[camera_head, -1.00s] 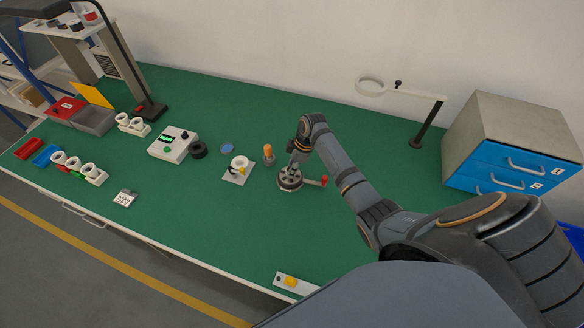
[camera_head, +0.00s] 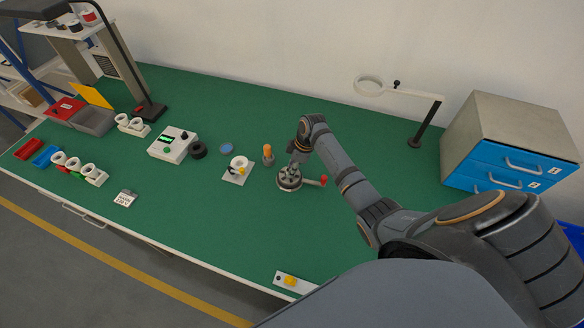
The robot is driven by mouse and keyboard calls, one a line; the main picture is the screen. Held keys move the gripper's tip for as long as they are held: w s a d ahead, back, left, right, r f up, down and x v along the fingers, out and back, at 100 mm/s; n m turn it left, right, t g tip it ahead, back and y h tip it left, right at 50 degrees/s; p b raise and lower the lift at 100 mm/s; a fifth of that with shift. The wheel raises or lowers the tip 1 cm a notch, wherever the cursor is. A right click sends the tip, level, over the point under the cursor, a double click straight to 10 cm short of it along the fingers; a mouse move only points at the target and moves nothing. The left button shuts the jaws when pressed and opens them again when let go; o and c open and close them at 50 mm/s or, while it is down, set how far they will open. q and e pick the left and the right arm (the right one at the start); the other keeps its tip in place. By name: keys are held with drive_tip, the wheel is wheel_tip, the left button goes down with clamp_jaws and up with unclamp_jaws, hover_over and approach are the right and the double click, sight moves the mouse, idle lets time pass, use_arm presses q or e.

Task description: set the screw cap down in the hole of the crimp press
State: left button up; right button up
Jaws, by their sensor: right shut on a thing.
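The crimp press (camera_head: 287,184) looks like a round dark-grey base with a lever ending in a red knob at its right, on the green bench. My right gripper (camera_head: 292,170) points down right over the press and is shut. The screw cap is too small or hidden between the fingers, so I cannot see it or tell whether it touches the hole. The hole is hidden by the gripper. My left gripper is not in view.
An orange-topped post (camera_head: 268,153) and a white fixture with a ring (camera_head: 238,169) stand close left of the press. A magnifier stand (camera_head: 428,122) and a blue-drawer cabinet (camera_head: 505,145) are at the right. The bench front is mostly clear.

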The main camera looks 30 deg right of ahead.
drive_tip(key=shift+f, duration=0.55)
idle(1.3)
drive_tip(key=shift+r+p, duration=0.2)
drive_tip(key=shift+p, duration=0.25)
idle(0.4)
drive_tip(key=shift+f, duration=0.25)
idle(0.8)
drive_tip(key=shift+r+p, duration=0.25)
drive_tip(key=shift+p, duration=0.35)
idle(0.4)
drive_tip(key=shift+f, duration=0.25)
idle(0.7)
drive_tip(key=shift+r+p, duration=0.25)
drive_tip(key=shift+p, duration=0.2)
idle(0.4)
